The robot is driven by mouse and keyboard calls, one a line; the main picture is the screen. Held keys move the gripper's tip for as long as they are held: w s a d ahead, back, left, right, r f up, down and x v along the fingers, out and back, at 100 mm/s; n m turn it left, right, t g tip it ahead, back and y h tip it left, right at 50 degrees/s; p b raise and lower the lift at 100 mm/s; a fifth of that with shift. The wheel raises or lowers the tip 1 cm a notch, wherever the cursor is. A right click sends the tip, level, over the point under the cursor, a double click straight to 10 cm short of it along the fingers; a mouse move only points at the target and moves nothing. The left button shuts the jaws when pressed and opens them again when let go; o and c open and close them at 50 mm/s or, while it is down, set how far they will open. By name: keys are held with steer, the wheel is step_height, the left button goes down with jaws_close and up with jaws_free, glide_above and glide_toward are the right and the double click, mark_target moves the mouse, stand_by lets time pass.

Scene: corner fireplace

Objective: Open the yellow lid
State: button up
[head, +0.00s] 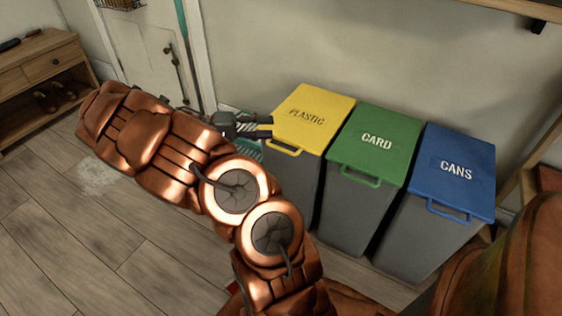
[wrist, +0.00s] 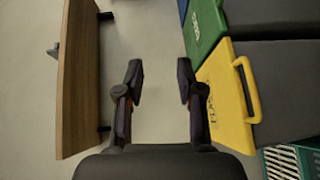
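The yellow lid (head: 311,115), marked PLASTIC, lies closed on the leftmost grey bin in the head view, with its handle loop at the front edge. My gripper (head: 262,127) is at the left side of this lid, its fingers pointing towards it. In the wrist view the yellow lid (wrist: 226,98) and its handle are to the right of my gripper (wrist: 160,82). The two fingers are spread apart with nothing between them. In the head view I cannot tell whether a finger touches the lid.
A green CARD lid (head: 375,141) and a blue CANS lid (head: 455,172) cover the bins to the right. A teal crate (wrist: 291,161) is beside the yellow bin. A wooden shelf unit (head: 48,82) is at far left. Floor at lower left is clear.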

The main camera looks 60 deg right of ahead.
mark_target(281, 149)
steer(key=w+d+f+h+b, duration=0.2)
steer(key=w+f+b, duration=0.15)
steer(key=f, duration=0.45)
steer(key=w+d+f+h+b, duration=0.2)
steer(key=f+b, duration=0.2)
steer(key=f, duration=0.5)
steer(key=shift+n, duration=0.3)
steer(key=shift+r+b+x, duration=0.1)
steer(key=shift+b+x, duration=0.5)
steer(key=shift+x, duration=1.3)
steer(key=shift+r+b+x, duration=0.15)
steer(key=shift+b+x, duration=0.45)
steer(key=shift+x, duration=1.3)
steer(key=shift+a, duration=0.1)
jaws_close()
